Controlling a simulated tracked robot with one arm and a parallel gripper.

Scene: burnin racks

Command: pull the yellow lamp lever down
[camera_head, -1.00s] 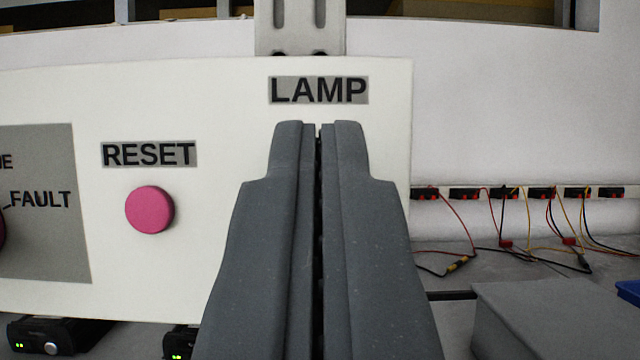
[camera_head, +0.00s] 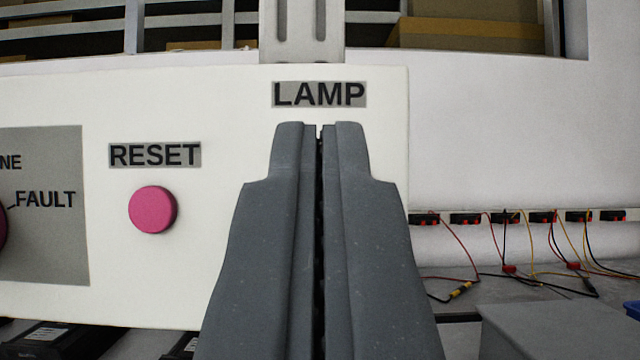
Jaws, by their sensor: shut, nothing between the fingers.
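My gripper (camera_head: 319,130) is shut and empty, with its grey fingers pointing at the white panel (camera_head: 230,90). The fingertips show just below the LAMP label (camera_head: 319,94) on the panel's right part. The yellow lamp lever is not visible; the fingers cover the area under the label. I cannot tell whether the fingers touch anything there.
A pink button (camera_head: 153,210) under the RESET label (camera_head: 155,155) is left of my gripper. A grey plate (camera_head: 45,240) marked FAULT is at the far left. A grey box (camera_head: 560,328) and several wires (camera_head: 465,250) lie at right. A grey bracket (camera_head: 302,35) rises behind the panel.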

